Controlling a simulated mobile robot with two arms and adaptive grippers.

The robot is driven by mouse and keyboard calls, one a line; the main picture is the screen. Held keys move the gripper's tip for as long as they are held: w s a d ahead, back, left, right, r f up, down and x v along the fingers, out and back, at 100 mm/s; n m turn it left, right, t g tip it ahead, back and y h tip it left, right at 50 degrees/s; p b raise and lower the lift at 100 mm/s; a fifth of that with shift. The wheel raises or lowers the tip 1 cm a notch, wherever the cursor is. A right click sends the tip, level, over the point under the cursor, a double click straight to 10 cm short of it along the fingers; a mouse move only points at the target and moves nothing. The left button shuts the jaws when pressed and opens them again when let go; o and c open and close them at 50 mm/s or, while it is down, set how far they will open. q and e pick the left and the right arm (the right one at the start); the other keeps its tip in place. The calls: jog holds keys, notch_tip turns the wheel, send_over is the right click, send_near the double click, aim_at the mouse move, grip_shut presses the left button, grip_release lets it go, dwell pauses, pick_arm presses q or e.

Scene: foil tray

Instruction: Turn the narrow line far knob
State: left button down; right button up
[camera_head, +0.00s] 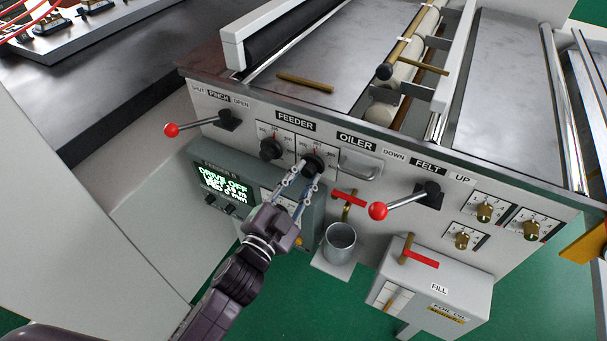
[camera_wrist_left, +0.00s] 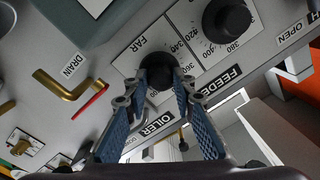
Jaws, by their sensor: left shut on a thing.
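The far knob (camera_head: 312,162) is a round black dial on the machine's front panel, the right one of two under the FEEDER label. It also shows in the left wrist view (camera_wrist_left: 157,66), beside the word FAR and a number scale. My left gripper (camera_head: 305,179) reaches up to it from below, its two fingers closed on opposite sides of the knob. In the left wrist view the fingertips (camera_wrist_left: 154,86) cover part of the knob. The pointer's exact setting is hard to read. My right gripper is not in view.
A second black knob (camera_head: 270,149) sits close on the left. A red-ended lever (camera_head: 377,211), a red-handled brass valve (camera_head: 347,203) and a metal cup (camera_head: 340,243) are to the right and below. A green-text display (camera_head: 223,188) is at left. A handle (camera_head: 361,166) sits under OILER.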

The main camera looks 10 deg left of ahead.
pick_arm(q)
jog(key=shift+m, duration=0.6)
jog(key=c, duration=1.6)
grip_release()
jog(key=v, duration=1.2)
